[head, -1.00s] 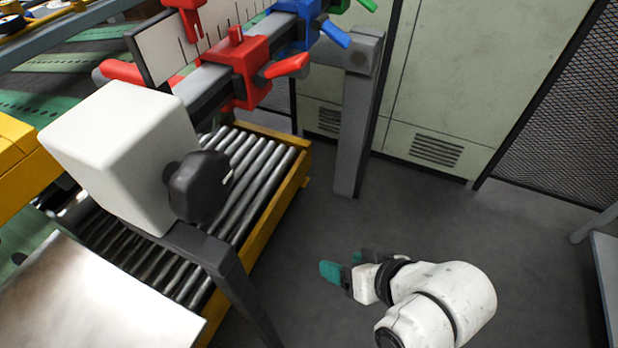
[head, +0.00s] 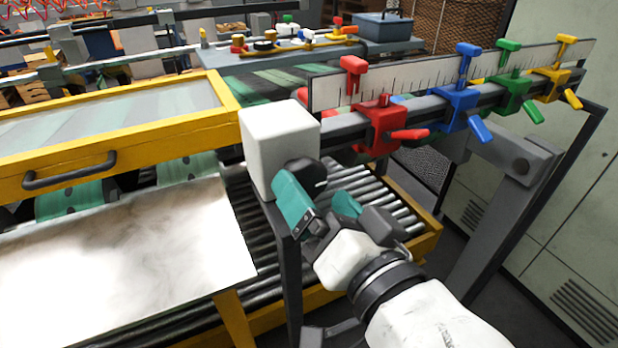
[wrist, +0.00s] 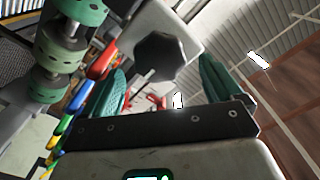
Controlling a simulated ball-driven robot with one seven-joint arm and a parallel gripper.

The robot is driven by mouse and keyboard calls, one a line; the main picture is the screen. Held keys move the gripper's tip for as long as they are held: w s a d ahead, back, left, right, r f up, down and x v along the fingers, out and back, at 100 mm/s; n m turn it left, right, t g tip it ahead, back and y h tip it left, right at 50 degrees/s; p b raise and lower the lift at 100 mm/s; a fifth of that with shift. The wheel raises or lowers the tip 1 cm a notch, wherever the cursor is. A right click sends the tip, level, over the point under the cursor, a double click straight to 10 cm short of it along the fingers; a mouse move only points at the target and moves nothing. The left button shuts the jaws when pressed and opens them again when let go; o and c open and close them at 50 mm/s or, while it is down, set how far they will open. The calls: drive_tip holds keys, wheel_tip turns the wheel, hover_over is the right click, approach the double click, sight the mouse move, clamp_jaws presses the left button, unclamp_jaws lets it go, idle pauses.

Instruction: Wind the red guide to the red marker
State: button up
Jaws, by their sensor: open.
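The red guide (head: 384,125), a block with a lever, sits on the grey rail. The likely red marker (head: 352,66) is a red piece at the white scale, a little left of the guide's body. A dark faceted knob (head: 306,172) sticks out of the white box (head: 279,138) at the rail's near end. My gripper (head: 318,195) is open and empty at the knob; its left teal finger partly covers the knob. In the wrist view the knob (wrist: 160,57) shows between the two fingers. I cannot tell whether they touch it.
Blue (head: 460,107), green (head: 512,95) and yellow (head: 553,83) guides sit farther along the rail. A roller conveyor (head: 390,205) lies below. A metal sheet (head: 120,260) and a yellow-framed cover (head: 110,125) are at left. A grey post (head: 505,190) stands at right.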

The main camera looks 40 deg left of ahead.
sight(307, 187)
drive_tip(key=shift+x, duration=2.2)
drive_tip(key=c, duration=1)
drive_tip(key=shift+n, duration=0.4)
drive_tip(key=n+b, duration=0.1)
drive_tip(key=n, duration=0.1)
drive_tip(key=shift+f+n, duration=0.1)
drive_tip(key=shift+n, duration=0.3)
drive_tip(key=n+b, duration=0.1)
drive_tip(key=n, duration=0.2)
drive_tip(key=shift+s+n, duration=0.1)
drive_tip(key=shift+n, duration=0.2)
drive_tip(key=n+b, duration=0.2)
drive_tip(key=n, duration=0.2)
drive_tip(key=shift+n+b, duration=0.95)
drive_tip(key=shift+n, duration=0.55)
